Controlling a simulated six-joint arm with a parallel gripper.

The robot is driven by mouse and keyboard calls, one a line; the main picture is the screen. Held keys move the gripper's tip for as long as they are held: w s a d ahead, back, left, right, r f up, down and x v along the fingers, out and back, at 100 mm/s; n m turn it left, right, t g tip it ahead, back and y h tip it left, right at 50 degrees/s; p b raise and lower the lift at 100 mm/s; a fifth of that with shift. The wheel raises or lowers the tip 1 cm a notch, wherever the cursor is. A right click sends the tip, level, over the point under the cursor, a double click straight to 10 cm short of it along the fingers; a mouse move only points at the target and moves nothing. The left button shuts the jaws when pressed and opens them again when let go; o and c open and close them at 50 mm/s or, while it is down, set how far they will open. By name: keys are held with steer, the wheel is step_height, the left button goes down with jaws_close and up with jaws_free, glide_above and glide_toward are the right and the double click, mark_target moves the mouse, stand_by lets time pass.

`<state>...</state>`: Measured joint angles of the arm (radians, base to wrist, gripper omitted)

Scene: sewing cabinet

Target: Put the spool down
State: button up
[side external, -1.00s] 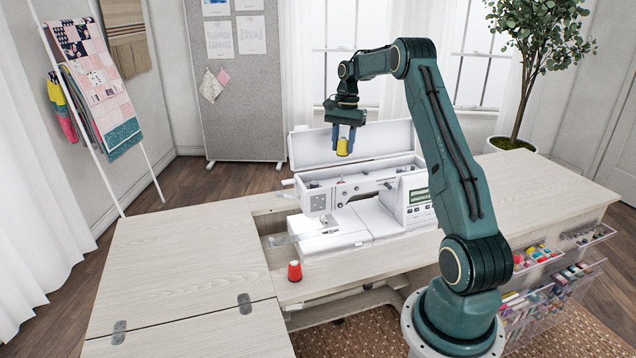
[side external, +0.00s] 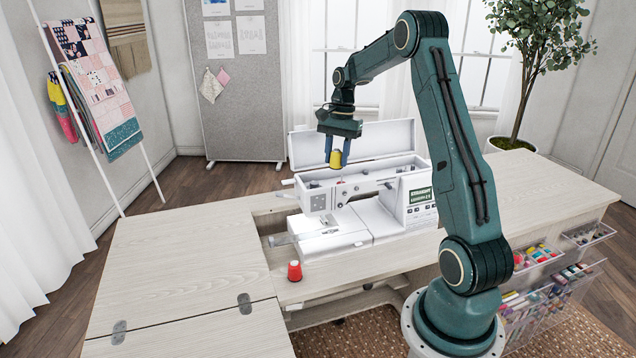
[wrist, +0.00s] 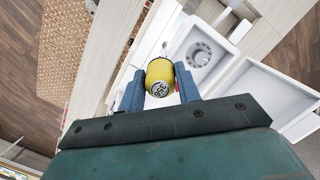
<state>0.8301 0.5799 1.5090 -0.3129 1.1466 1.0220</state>
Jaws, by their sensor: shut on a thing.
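My gripper (side external: 336,155) is shut on a yellow spool (side external: 336,159) and holds it in the air over the sewing machine, in front of the raised lid. In the wrist view, the yellow spool (wrist: 160,77) sits between the two blue fingers, and a round label faces the camera. The white sewing machine (side external: 395,195) is set into the cabinet, with its top compartment open under the spool. In the wrist view, a numbered dial (wrist: 199,54) shows on the machine just beyond the spool. A red spool (side external: 294,271) stands upright on the cabinet top at the machine's front left.
The raised lid (side external: 355,142) stands behind my gripper. The pale wooden cabinet top (side external: 180,255) is clear at the left, and clear at the right of the machine. Open clear drawers (side external: 555,275) with several coloured spools stick out at the right front.

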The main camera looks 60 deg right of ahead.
steer(key=s+a+f, duration=0.2)
steer(key=s+a, duration=0.6)
steer(key=a, duration=0.5)
steer(key=shift+a+f, duration=0.2)
steer(key=shift+a, duration=0.15)
steer(key=shift+f, duration=0.1)
step_height(320, 180, down, 16)
steer(key=shift+f, duration=1.85)
steer(key=shift+f, duration=0.1)
